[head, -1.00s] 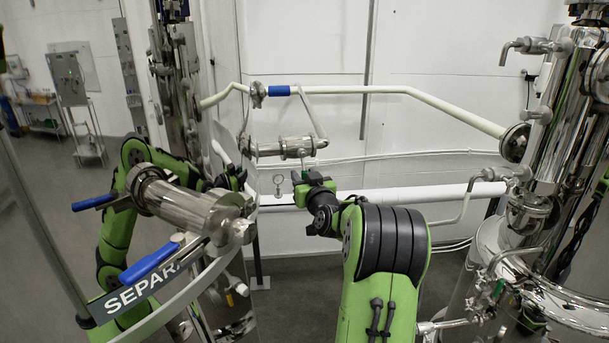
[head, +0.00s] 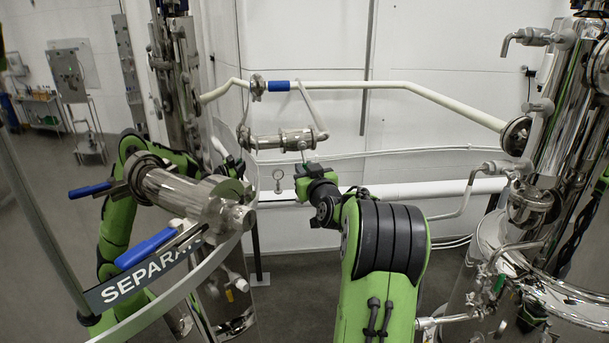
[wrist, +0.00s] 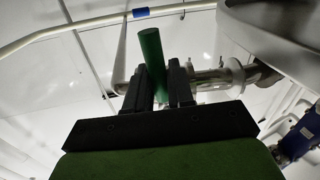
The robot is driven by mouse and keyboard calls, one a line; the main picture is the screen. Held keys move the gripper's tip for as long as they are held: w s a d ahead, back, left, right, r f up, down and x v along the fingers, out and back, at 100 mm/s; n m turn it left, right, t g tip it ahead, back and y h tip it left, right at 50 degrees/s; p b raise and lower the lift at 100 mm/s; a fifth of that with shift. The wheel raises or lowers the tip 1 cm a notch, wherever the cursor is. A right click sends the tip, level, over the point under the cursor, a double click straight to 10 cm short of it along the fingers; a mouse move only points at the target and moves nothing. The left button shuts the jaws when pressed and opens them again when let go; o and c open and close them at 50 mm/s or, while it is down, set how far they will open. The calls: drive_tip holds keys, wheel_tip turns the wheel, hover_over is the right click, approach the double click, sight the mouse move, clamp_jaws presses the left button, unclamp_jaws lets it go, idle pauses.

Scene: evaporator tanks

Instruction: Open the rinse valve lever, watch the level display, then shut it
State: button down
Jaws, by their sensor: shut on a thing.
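My gripper (wrist: 157,75) is shut on a green cylindrical lever handle (wrist: 150,48) in the wrist view. The handle stands tilted between the two black fingers and its round end sticks out past them. In the head view my gripper (head: 304,161) is just below the short horizontal steel valve body (head: 282,140) under the white pipe. The handle is too small to make out clearly there. That valve body also shows behind the fingers in the wrist view (wrist: 212,78). I cannot pick out a level display in either view.
The separator fitting with blue handles (head: 148,246) stands at the left, close to my arm. A tall steel tank (head: 560,100) with pipes is at the right. A small round gauge (head: 278,175) hangs left of my gripper. White pipes (head: 380,88) cross behind.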

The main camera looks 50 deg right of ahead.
drive_tip(key=n+b, duration=0.1)
drive_tip(key=b, duration=0.1)
drive_tip(key=d+n+b, duration=0.1)
drive_tip(key=b, duration=0.1)
drive_tip(key=shift+s+f, duration=0.15)
drive_tip(key=shift+s, duration=0.15)
drive_tip(key=shift+s+d+r+n+b, duration=0.35)
drive_tip(key=shift+d+r+n+b, duration=0.55)
drive_tip(key=shift+n, duration=1.6)
drive_tip(key=shift+s+d+r+n+b, duration=0.4)
drive_tip(key=shift+r+n+b, duration=0.9)
drive_tip(key=shift+n, duration=1.2)
drive_tip(key=shift+s+d+r+n+b, duration=0.5)
drive_tip(key=shift+r+n+b, duration=0.6)
drive_tip(key=shift+n, duration=1.4)
drive_tip(key=shift+w+d+f, duration=0.1)
drive_tip(key=shift+w, duration=0.05)
drive_tip(key=c, duration=1.1)
unclamp_jaws()
drive_tip(key=b+v, duration=0.4)
drive_tip(key=v, duration=1.2)
drive_tip(key=shift+w, duration=0.15)
